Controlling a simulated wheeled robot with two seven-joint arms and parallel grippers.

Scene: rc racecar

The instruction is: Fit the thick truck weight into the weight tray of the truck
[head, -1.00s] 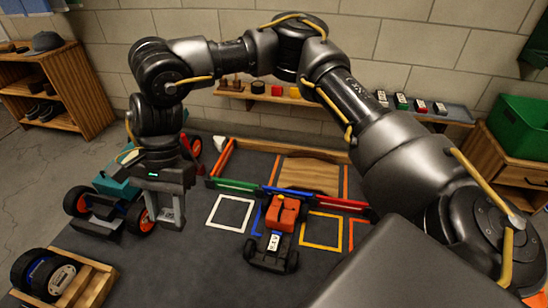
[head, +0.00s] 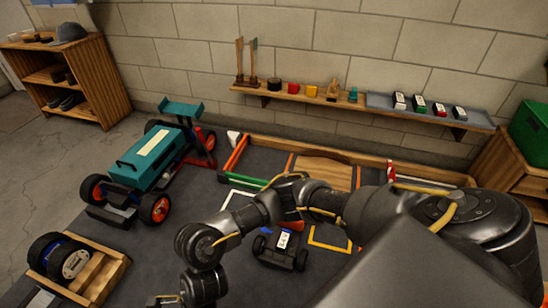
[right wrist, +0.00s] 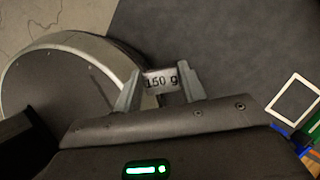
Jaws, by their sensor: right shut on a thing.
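My right gripper (right wrist: 159,88) is shut on a small pale block marked "150 g" (right wrist: 160,78), the truck weight, seen between its fingertips in the right wrist view. In the head view my right gripper (head: 166,300) is low at the bottom edge, and the weight cannot be made out there. A small dark truck (head: 280,250) with a white label stands on the dark mat, right of the gripper. A larger teal vehicle (head: 150,160) with orange wheels stands at the left. My left gripper is not in view.
A wooden holder (head: 98,285) with black wheels lies at the lower left. A wall shelf (head: 300,98) carries small items and a grey tray (head: 470,112) of labelled blocks. A low wooden border (head: 350,158) edges the mat. A large dark disc (right wrist: 60,85) lies beneath the gripper.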

